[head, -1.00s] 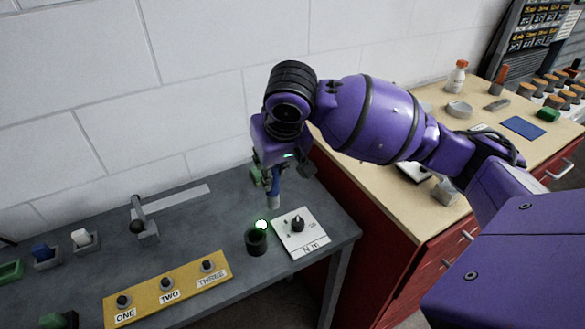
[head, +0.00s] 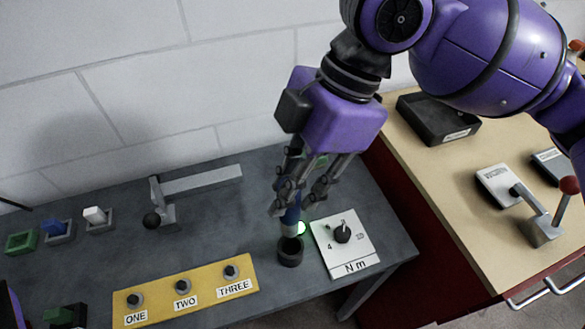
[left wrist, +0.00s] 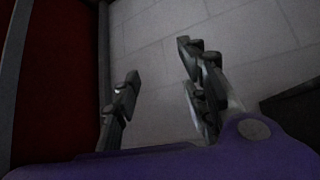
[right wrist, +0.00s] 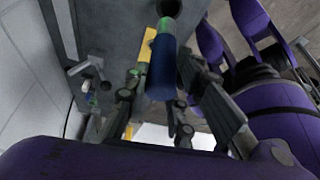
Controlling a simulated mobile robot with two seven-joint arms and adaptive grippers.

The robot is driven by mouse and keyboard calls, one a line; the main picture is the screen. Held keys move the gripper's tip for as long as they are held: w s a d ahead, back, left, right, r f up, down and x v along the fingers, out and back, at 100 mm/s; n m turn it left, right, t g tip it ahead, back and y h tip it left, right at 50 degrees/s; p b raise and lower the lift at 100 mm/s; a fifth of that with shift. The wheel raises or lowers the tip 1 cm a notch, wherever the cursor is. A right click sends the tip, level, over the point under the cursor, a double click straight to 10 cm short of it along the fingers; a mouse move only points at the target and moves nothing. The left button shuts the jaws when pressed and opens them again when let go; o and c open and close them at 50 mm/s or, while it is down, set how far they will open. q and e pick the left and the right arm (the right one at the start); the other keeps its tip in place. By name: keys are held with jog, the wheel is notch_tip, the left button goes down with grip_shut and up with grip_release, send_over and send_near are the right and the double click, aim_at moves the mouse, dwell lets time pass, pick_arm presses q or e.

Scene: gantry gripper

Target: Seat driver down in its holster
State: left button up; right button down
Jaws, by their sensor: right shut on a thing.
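My right gripper (head: 297,190) is shut on the driver (head: 290,220), a blue tool with a grey lower end. It holds the driver roughly upright, nose down, over the holster (head: 290,252), a short black cup on the grey bench. The driver's lower end is at the holster's mouth; I cannot tell whether it is inside. In the right wrist view the driver (right wrist: 163,72) points at the dark round holster (right wrist: 170,7). My left gripper (left wrist: 158,95) is open and empty in the left wrist view, away from the bench objects.
A white dial plate (head: 345,245) lies close on the right. A yellow panel (head: 184,290) with three knobs is at the front left. A grey lever (head: 160,205) stands farther left. The wall is behind.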

aim_at(293, 208)
jog(key=shift+s+r, duration=0.15)
jog(key=shift+s, duration=0.15)
jog(key=shift+w+p, duration=0.15)
jog(key=shift+p, duration=0.2)
notch_tip(293, 208, down, 4)
jog(key=shift+f+b, duration=0.2)
jog(key=shift+b, duration=0.3)
jog(key=shift+f, duration=0.55)
pick_arm(q)
jog(key=shift+s+f, duration=0.35)
pick_arm(e)
jog(key=shift+f, duration=0.2)
pick_arm(q)
jog(key=shift+s+a, duration=0.3)
jog(key=shift+a, duration=0.05)
jog(key=shift+r, duration=0.2)
